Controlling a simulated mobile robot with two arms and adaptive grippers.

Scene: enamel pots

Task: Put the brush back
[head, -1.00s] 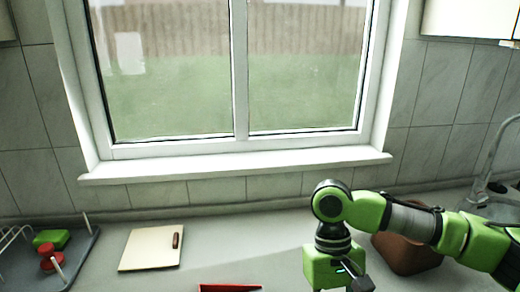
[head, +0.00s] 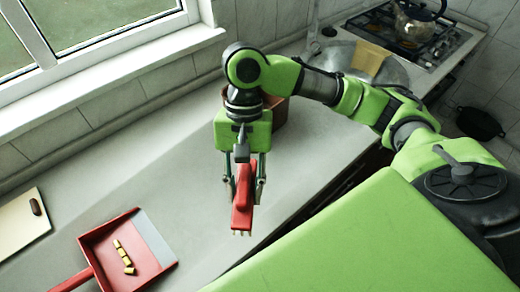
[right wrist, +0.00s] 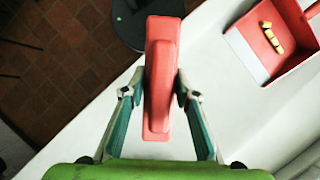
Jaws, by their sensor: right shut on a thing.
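My right gripper (head: 243,188) is shut on the red brush (head: 242,205) and holds it over the counter near its front edge. The brush's pale bristles point down in the head view. In the right wrist view the brush (right wrist: 160,75) lies between the two fingers (right wrist: 159,90). A red dustpan (head: 97,240) with a grey lip lies on the counter to the left of the brush. Several small yellow pieces (head: 124,257) lie in it. The dustpan also shows in the right wrist view (right wrist: 290,15). My left gripper is not in view.
A brown container (head: 273,112) stands behind my right gripper, partly hidden by it. A cutting board (head: 18,225) lies at the far left. The sink (head: 385,72) and stove (head: 415,30) are at the back right. Counter between dustpan and container is clear.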

